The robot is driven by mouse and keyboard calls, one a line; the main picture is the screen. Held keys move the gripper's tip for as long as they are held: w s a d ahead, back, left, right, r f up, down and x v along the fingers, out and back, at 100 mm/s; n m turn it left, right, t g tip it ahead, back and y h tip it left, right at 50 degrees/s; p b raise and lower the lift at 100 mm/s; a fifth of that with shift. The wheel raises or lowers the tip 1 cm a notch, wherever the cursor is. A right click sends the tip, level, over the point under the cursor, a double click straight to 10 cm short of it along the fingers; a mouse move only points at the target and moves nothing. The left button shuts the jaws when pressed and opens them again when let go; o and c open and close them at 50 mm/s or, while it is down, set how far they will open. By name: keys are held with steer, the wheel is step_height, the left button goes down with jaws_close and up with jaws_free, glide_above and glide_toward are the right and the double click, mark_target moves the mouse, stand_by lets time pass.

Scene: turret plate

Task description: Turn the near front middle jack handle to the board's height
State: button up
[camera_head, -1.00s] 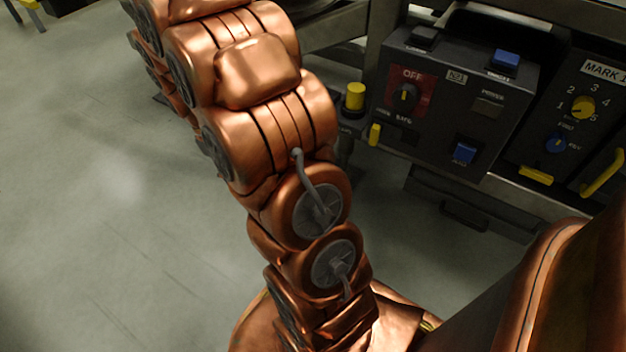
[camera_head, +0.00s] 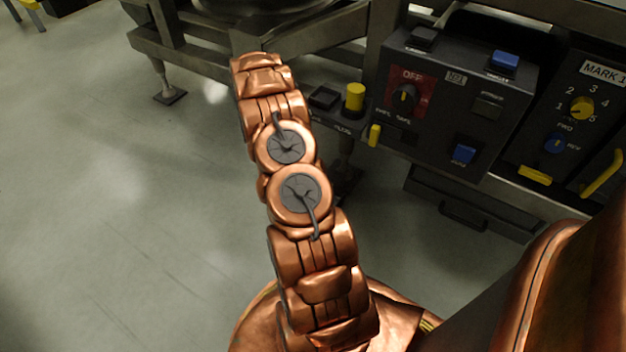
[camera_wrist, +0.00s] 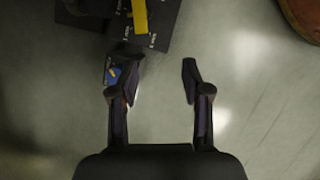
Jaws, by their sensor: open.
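My gripper (camera_wrist: 158,68) shows in the wrist view with its two dark fingers spread wide and only grey floor between the tips. A dark marked panel with a yellow part (camera_wrist: 139,16) lies beyond the left finger at the top of that view. A small blue and orange detail (camera_wrist: 113,72) shows beside the left fingertip; I cannot tell what it belongs to. In the head view the gripper is not visible behind my copper arm. No jack handle can be clearly made out; a levelling foot (camera_head: 169,95) stands on the floor at the upper left.
A control box (camera_head: 455,100) with a red OFF switch plate and blue buttons is at the right. A small box with a yellow knob (camera_head: 355,97) sits left of it. A panel marked MARK 1 (camera_head: 570,130) is farther right. The left floor is clear.

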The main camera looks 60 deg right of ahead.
steer(key=shift+n, duration=0.3)
steer(key=shift+s+d+f+b, duration=0.4)
steer(key=shift+s+d+f, duration=0.5)
steer(key=shift+f, duration=1.25)
steer(key=shift+s+d+f+b, duration=0.45)
steer(key=shift+s+d+f, duration=0.4)
steer(key=shift+f, duration=1.3)
steer(key=shift+s+d+f+b, duration=0.4)
steer(key=shift+s+d+f, duration=0.45)
steer(key=shift+f, duration=1.3)
steer(key=shift+w+d, duration=0.2)
steer(key=shift+c, duration=0.2)
jaws_close()
